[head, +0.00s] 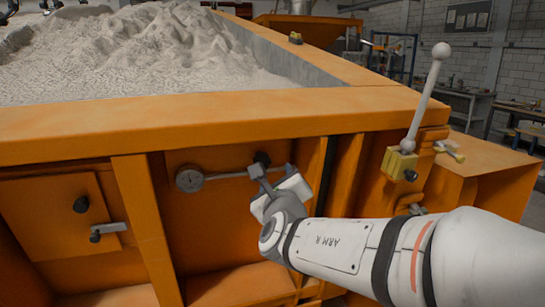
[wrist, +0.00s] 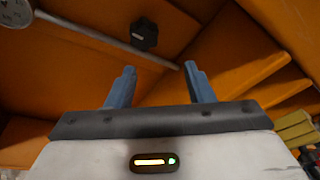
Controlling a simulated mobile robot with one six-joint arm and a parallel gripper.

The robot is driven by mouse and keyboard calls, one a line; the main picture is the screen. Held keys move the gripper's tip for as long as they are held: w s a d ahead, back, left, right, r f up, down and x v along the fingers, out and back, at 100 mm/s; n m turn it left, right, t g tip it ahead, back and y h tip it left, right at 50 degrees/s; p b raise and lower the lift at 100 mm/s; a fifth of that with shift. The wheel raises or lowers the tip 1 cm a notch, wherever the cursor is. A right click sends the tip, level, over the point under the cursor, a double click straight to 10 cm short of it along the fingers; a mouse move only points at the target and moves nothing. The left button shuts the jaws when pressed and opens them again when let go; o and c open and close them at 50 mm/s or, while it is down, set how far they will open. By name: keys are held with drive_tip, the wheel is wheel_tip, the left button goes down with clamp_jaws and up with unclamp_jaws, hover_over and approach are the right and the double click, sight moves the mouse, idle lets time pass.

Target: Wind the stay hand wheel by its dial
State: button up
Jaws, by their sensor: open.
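A round grey dial (head: 189,179) sits on the orange front panel, at the left end of a thin grey rod (head: 222,176). In the wrist view the dial (wrist: 16,12) is cut off in the top left corner, and the rod (wrist: 85,27) slants down right from it. A black knob (head: 262,158) sits by the rod's right part; it also shows in the wrist view (wrist: 144,34). I cannot tell which part is the hand wheel. My gripper (wrist: 160,68) is open and empty, its blue-grey fingers pointing towards the rod and knob. In the head view my gripper (head: 273,174) partly covers the rod's right end.
The orange sandbed rim (head: 220,119) runs above the panel, with grey sand (head: 130,50) behind it. Upright orange ribs (head: 144,215) flank the panel. A lever with a white ball (head: 441,51) stands at right on a yellow block (head: 399,163). A latched hatch (head: 70,212) is at left.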

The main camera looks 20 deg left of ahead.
sight(262, 159)
drive_tip(key=w+a, duration=0.1)
drive_tip(key=w, duration=0.1)
drive_tip(key=w+a+n+p, duration=0.1)
drive_tip(key=w+a, duration=0.1)
drive_tip(key=w+a+n+y+p, duration=0.1)
drive_tip(key=w+a, duration=0.1)
drive_tip(key=shift+w+a+r, duration=0.15)
drive_tip(key=shift+w+r, duration=0.1)
drive_tip(key=shift+w, duration=0.05)
